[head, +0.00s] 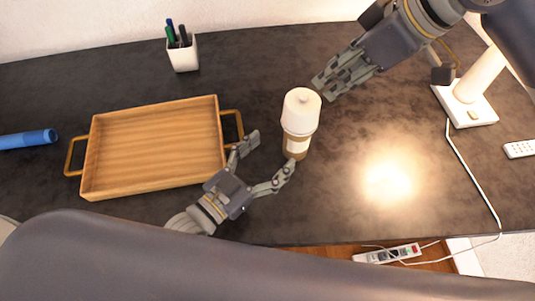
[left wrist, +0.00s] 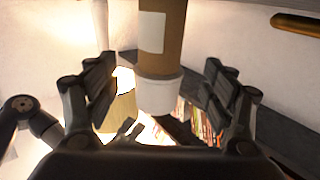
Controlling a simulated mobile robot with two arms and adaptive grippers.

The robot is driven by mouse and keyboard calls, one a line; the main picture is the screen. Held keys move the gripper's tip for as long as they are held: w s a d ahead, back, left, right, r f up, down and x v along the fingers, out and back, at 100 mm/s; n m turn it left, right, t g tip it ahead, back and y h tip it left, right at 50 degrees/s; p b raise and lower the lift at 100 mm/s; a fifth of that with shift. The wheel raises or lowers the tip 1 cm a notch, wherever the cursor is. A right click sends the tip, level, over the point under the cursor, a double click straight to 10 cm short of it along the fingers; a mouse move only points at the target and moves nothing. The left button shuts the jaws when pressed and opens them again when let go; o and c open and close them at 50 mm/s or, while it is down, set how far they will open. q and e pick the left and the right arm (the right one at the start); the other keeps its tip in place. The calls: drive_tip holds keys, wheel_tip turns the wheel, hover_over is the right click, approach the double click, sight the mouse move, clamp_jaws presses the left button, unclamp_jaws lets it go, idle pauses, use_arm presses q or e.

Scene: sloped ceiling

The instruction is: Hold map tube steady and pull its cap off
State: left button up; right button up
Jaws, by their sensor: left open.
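The map tube (head: 296,147) stands upright on the dark desk, brown with a white label. Its wide white cap (head: 301,110) with a small knob sits on its top end. In the left wrist view the tube (left wrist: 176,55) comes down from the top edge between my fingers, with the white cap (left wrist: 160,95) below the brown part. My left gripper (head: 269,159) is open, its fingers spread toward the tube from the lower left, holding nothing. My right gripper (head: 326,88) is just right of the cap, apart from it; its finger gap is unclear.
A wooden tray (head: 150,150) with handles lies left of my left gripper. A pen cup (head: 183,53) stands behind it, and a blue roll (head: 28,139) lies far left. A white lamp base (head: 465,104) with a cord stands at right.

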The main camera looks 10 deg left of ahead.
sight(299, 128)
use_arm(q)
drive_tip(key=x, duration=1)
drive_tip(key=shift+w+d, duration=0.15)
drive_tip(key=c, duration=1.2)
use_arm(e)
drive_tip(key=o, duration=0.9)
drive_tip(key=shift+w+a, duration=0.1)
drive_tip(key=o, duration=0.4)
drive_tip(key=shift+w+h, duration=0.1)
drive_tip(key=shift+h, duration=0.2)
drive_tip(key=shift+c, duration=0.2)
drive_tip(key=shift+n+g, duration=0.3)
drive_tip(key=shift+g, duration=0.1)
drive_tip(key=x, duration=0.6)
drive_tip(key=shift+w, duration=0.15)
drive_tip(key=shift+x, duration=3)
